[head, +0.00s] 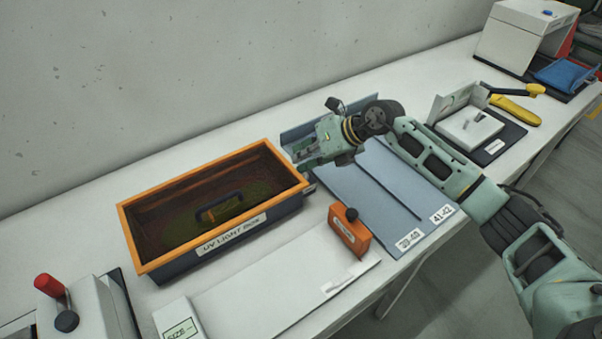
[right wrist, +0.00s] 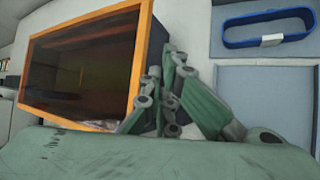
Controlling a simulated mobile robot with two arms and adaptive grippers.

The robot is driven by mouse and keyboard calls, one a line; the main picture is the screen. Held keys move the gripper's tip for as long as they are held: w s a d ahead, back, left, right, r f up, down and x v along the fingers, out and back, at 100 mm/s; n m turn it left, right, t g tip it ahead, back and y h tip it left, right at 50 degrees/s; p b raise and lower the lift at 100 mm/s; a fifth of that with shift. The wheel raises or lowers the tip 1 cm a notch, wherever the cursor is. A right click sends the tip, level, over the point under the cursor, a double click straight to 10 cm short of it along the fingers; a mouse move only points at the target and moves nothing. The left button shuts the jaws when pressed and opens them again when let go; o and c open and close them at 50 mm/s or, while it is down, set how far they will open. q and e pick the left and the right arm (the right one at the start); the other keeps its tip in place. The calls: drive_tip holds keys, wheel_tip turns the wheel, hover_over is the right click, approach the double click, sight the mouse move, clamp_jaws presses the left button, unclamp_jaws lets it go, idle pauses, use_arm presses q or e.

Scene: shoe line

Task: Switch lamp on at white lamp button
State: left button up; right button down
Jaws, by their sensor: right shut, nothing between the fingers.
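The UV light box (head: 215,215) is a dark box with an orange rim and dark see-through lid, left of centre in the head view. It also shows at the left in the right wrist view (right wrist: 143,65). My right gripper (head: 301,154) is shut and empty, close to the box's far right corner, at its right side. In the right wrist view its fingers (right wrist: 163,88) stand beside the orange rim; I cannot tell whether they touch it. I cannot make out the white lamp button; the gripper may hide it. My left gripper is not in view.
A blue-grey sorting board (head: 372,203) marked 39-40 and 41-42 lies under my right arm. An orange block with a black knob (head: 349,231) stands in front. A device with a red knob (head: 78,309) is at bottom left. A yellow tool (head: 514,110) lies at the right.

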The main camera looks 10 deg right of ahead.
drive_tip(key=shift+f, duration=0.25)
drive_tip(key=shift+r+p, duration=0.3)
drive_tip(key=shift+r, duration=0.15)
wheel_tip(320, 180, up, 6)
drive_tip(key=p, duration=0.4)
idle(0.4)
